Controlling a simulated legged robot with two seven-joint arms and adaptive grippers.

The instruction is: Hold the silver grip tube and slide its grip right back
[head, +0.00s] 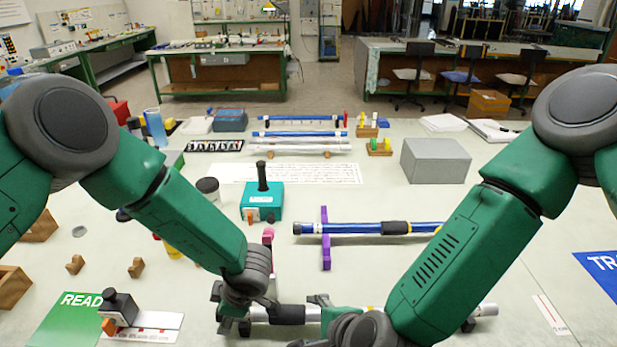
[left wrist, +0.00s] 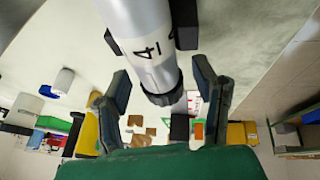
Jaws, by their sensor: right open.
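The silver grip tube (head: 487,310) lies along the near edge of the table, partly hidden by my arms. My left gripper (head: 236,314) is at the tube's left end. In the left wrist view the tube (left wrist: 140,30), marked with dark characters and ending in a dark collar, runs between the left fingers (left wrist: 162,90), with gaps on both sides.
A blue tube (head: 350,228) with a black grip lies behind on a purple rest (head: 326,257). A teal block with a black post (head: 262,200) and a grey box (head: 436,160) stand farther back. A green mat (head: 70,315) is at near left, a blue mat (head: 600,270) at right.

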